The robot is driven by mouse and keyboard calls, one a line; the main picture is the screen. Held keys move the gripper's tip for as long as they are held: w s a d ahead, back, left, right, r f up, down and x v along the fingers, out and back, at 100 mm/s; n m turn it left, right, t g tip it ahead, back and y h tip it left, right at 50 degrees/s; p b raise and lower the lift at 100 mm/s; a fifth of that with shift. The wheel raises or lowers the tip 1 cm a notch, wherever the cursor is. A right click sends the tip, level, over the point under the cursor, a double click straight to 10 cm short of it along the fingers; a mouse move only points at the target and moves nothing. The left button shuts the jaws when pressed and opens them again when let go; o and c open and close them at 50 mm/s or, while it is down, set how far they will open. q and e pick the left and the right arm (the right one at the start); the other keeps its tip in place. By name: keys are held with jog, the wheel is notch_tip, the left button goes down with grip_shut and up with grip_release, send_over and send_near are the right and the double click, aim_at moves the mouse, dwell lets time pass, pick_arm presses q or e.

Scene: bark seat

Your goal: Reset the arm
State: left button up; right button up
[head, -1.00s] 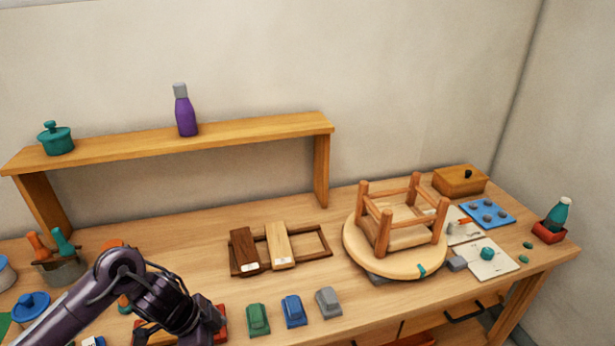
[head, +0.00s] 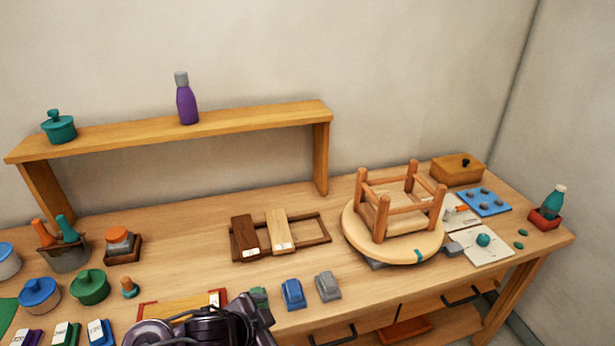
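My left arm (head: 205,328) comes in at the bottom of the head view, low over the front edge of the workbench. Its gripper is not visible; the frame's bottom edge and the arm's own links hide what lies beyond. My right arm and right gripper are not in the head view. The arm partly covers a green block (head: 259,295) and a red-ended wooden tray (head: 170,306).
An upturned wooden stool (head: 400,212) rests on a round board (head: 365,238). A blue block (head: 293,293) and a grey block (head: 328,285) stand near the front edge. Lidded pots (head: 90,286) crowd the left. A shelf (head: 230,118) stands behind.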

pick_arm(q)
jog(key=s+a+n+g+y, duration=0.3)
jog(key=s+a+n+y, duration=0.2)
jog(key=s+a+n, duration=0.85)
notch_tip(320, 180, down, 32)
jog(key=s+d+m+g+b, duration=0.1)
jog(key=s+m+g+b, duration=0.1)
jog(key=m+b, duration=0.15)
jog(key=s+a+f+b, duration=0.3)
jog(key=s+f, duration=1.7)
jog(key=f, duration=0.4)
jog(key=shift+a+g+b, duration=0.15)
jog(key=shift+g+b, duration=0.25)
